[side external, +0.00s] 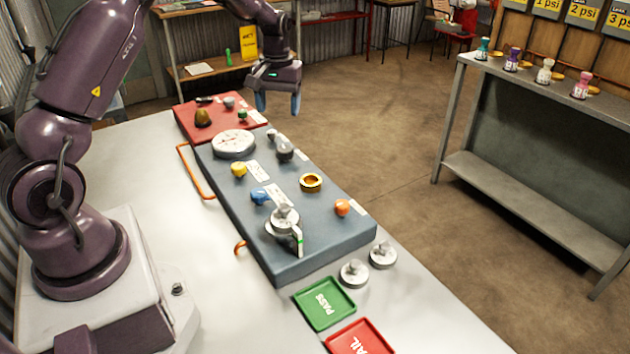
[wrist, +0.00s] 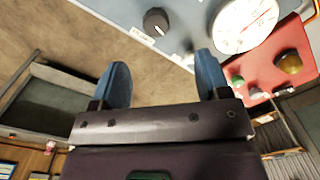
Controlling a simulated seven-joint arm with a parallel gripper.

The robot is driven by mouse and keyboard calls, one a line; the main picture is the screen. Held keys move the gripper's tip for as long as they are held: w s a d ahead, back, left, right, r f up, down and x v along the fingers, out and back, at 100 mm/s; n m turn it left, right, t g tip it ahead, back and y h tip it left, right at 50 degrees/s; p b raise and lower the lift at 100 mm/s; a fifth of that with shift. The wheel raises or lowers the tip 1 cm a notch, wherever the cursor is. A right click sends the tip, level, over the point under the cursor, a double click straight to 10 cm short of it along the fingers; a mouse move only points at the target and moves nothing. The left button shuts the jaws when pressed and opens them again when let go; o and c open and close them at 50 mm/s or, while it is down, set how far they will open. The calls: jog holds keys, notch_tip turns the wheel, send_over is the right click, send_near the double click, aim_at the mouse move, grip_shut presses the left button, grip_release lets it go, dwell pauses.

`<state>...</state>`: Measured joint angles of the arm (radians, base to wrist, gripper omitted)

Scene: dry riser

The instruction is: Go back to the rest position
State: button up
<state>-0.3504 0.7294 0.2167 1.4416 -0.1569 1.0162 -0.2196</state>
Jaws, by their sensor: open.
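My gripper (side external: 278,104) hangs in the air beyond the far right edge of the work panel, near the red panel. Its two blue fingers point down, apart and empty. In the wrist view my gripper (wrist: 160,85) also shows open, with nothing between the fingers. The grey-blue panel (side external: 240,205) lies on the white table and carries a round white gauge (side external: 233,143), a dark knob (side external: 284,149), a brass ring (side external: 311,182), and yellow, blue and orange knobs. A silver valve with a lever (side external: 284,220) sits near its front end.
The red panel (side external: 185,118) has an amber dome and a green button. A green PASS tray (side external: 324,303), a red FAIL tray (side external: 360,338) and two metal caps (side external: 354,273) are at the table's front. A grey shelf bench (side external: 530,170) stands right, across clear floor.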

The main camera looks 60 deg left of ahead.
jog(key=s+d+r+m+t, duration=0.3)
jog(key=s+d+r, duration=0.5)
jog(key=s+d, duration=0.3)
jog(key=s+d+r+m+t, duration=0.3)
jog(key=s+d+r+m, duration=0.3)
jog(key=s+d, duration=0.5)
notch_tip(320, 180, up, 3)
jog(key=shift+s+d+f, duration=0.1)
jog(key=shift+s+d, duration=0.1)
jog(key=shift+d, duration=0.2)
jog(key=n+g, duration=0.6)
jog(key=n, duration=0.7)
send_over(284, 149)
jog(key=shift+f, duration=8.45)
notch_tip(284, 149, down, 12)
jog(key=shift+w+r, duration=0.1)
